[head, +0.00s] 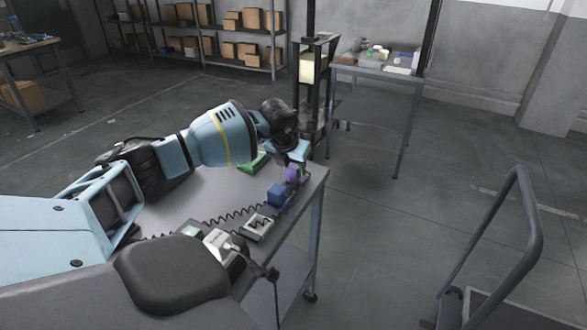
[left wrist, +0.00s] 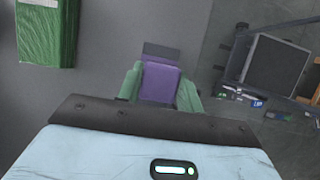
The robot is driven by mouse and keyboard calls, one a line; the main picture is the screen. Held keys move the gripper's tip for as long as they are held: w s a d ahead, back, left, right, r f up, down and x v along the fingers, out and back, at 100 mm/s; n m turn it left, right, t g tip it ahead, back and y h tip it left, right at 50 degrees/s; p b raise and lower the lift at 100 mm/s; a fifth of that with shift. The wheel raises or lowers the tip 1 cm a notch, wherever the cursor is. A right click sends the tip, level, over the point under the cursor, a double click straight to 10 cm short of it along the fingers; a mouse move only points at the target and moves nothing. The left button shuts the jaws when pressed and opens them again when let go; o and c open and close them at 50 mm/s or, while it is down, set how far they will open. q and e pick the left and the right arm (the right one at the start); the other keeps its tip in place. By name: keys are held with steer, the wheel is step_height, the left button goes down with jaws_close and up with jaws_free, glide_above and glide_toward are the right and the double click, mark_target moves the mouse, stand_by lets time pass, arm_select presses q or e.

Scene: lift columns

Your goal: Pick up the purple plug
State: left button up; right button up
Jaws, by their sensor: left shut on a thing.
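The purple plug (head: 291,173) is at the right end of the grey table, just above or beside a blue block (head: 279,195). My left gripper (head: 292,158) reaches over the table from the left and is shut on the plug. In the left wrist view the purple plug (left wrist: 160,80) sits between the two greenish fingertips (left wrist: 160,90), with a dark grey part showing beyond it. I cannot tell whether the plug touches anything below. My right gripper is not in view.
A coiled cord and a pale device (head: 258,228) lie nearer. A cart rail (head: 520,200) stands right, with open floor between.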

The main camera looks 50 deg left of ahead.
arm_select(q)
steer(key=shift+r, duration=0.75)
steer(key=s+a, duration=0.2)
steer(key=s, duration=0.2)
steer(key=s+a+r+b, duration=0.1)
steer(key=s+a, duration=0.2)
steer(key=s, duration=0.1)
steer(key=s+a+b, duration=0.1)
steer(key=s+a, duration=0.1)
steer(key=s, duration=0.3)
steer(key=shift+a+r, duration=0.2)
steer(key=shift+s+a+r, duration=0.15)
steer(key=shift+s+a, duration=0.05)
steer(key=shift+s, duration=0.25)
